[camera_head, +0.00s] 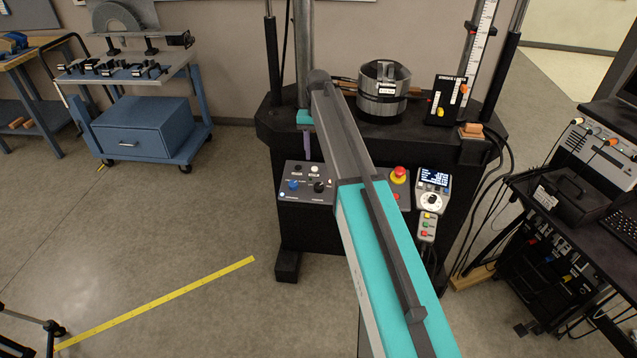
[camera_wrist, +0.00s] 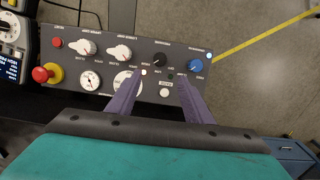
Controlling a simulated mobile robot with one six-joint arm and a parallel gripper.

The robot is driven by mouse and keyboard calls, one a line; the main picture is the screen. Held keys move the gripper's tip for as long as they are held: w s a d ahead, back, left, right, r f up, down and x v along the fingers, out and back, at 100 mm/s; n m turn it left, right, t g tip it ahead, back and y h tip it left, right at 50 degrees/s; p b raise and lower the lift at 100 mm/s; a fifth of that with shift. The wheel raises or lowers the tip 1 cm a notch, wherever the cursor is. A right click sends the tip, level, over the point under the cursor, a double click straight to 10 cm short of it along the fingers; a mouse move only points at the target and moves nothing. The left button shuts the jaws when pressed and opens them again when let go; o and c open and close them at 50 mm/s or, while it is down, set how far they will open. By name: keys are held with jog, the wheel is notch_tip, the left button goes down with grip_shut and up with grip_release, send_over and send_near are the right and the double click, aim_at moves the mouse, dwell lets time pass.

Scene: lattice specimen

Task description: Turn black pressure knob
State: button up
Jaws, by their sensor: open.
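A black knob (camera_wrist: 158,60) sits on the dark control panel (camera_wrist: 222,77), and it also shows in the head view (camera_head: 319,186). A blue knob (camera_wrist: 195,65) is beside it. In the wrist view the black knob appears just beyond the gap between the fingertips, with nothing held. I cannot tell how far the tips are from the panel. In the head view, part of my gripper (camera_head: 308,150) shows above the panel's back edge, mostly behind my arm.
White knobs (camera_wrist: 119,53) and gauges (camera_wrist: 89,80) share the panel. A red emergency button (camera_head: 398,174) and a handheld controller (camera_head: 433,183) are to the right. A metal cylinder (camera_head: 383,92) stands behind on the black machine base (camera_head: 290,122). Open floor lies left.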

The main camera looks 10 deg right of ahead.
aim_at(319, 185)
jog(key=shift+f+p, duration=2.15)
jog(key=shift+f, duration=4.75)
jog(key=c, duration=1.1)
